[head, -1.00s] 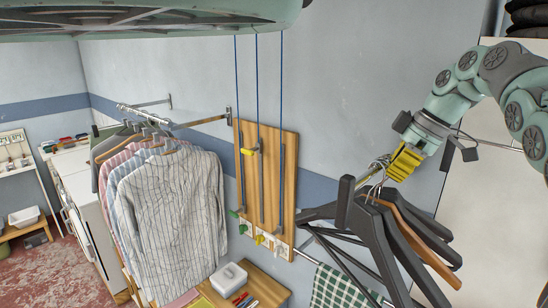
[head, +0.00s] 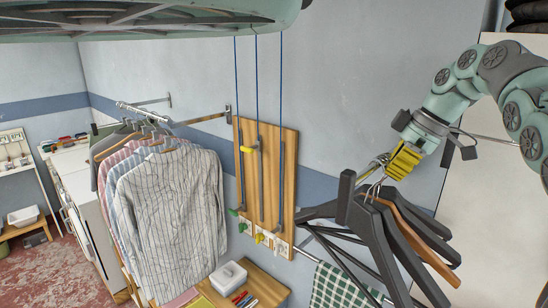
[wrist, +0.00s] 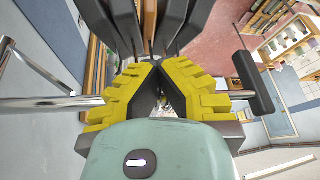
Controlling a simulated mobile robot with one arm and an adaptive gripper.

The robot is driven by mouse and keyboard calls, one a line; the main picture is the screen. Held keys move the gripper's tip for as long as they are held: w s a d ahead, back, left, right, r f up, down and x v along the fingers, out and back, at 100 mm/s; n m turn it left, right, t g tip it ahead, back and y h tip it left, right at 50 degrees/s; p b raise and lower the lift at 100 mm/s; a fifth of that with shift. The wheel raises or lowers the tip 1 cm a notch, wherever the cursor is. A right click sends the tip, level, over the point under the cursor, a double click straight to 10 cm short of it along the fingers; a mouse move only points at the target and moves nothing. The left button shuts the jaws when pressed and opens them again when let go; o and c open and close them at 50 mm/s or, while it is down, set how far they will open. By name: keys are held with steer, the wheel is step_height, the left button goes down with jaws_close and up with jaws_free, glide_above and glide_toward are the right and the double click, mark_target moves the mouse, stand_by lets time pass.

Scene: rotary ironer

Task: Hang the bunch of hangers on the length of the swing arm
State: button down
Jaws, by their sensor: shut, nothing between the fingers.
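The bunch of hangers (head: 398,240), mostly dark with one brown wooden one, hangs at the lower right of the head view. Its thin metal hooks (head: 376,188) gather just below and left of my gripper (head: 390,174). My gripper has yellow ribbed fingers and is shut. In the wrist view my gripper (wrist: 159,68) has its tips together, and the dark hanger bodies (wrist: 170,25) lie just beyond them. A chrome rod (wrist: 45,102) runs in from the left, behind the fingers. I cannot tell whether it is the swing arm, or whether the hooks rest on it.
Shirts (head: 170,215) hang on a wall rail at left. A wooden board (head: 268,185) with cords is on the wall. A checked towel (head: 340,290) hangs below the hangers. A green overhead structure (head: 150,18) fills the top left. Open air lies between shirts and hangers.

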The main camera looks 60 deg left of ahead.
steer(key=shift+s+a+f, duration=0.1)
steer(key=c, duration=1.1)
jaws_free()
steer(key=shift+o, duration=0.2)
